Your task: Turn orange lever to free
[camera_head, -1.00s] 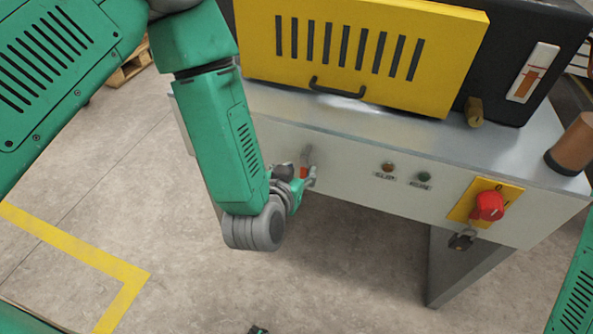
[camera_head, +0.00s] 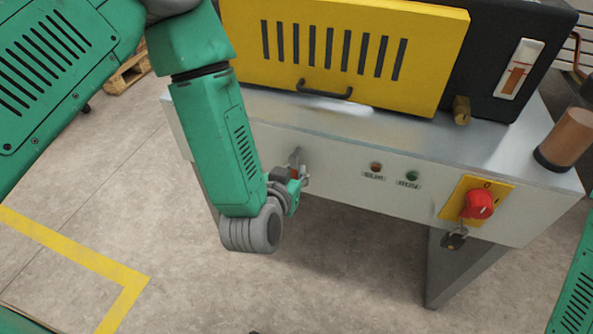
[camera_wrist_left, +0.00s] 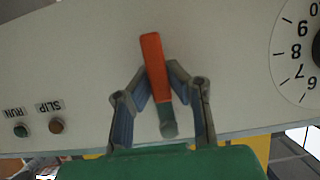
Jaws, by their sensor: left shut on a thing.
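The orange lever (camera_wrist_left: 153,55) is on the pale front panel of the machine. In the left wrist view it slants slightly, with a grey-green end (camera_wrist_left: 168,127) nearer my wrist. My left gripper (camera_wrist_left: 162,74) is shut on the lever, with one finger on each side of it. In the head view my left gripper (camera_head: 299,178) is at the machine's front panel, left of the two small lamps. Only a small bit of orange shows there, and the lever is mostly hidden by the gripper. My right gripper is not in view.
A red knob (camera_head: 478,204) on a yellow plate sits at the panel's right, with a padlock (camera_head: 454,239) below. RUN (camera_wrist_left: 21,130) and SLIP (camera_wrist_left: 56,126) lamps and a numbered dial (camera_wrist_left: 303,50) flank the lever. A yellow guard (camera_head: 430,60) stands above. The floor in front is clear.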

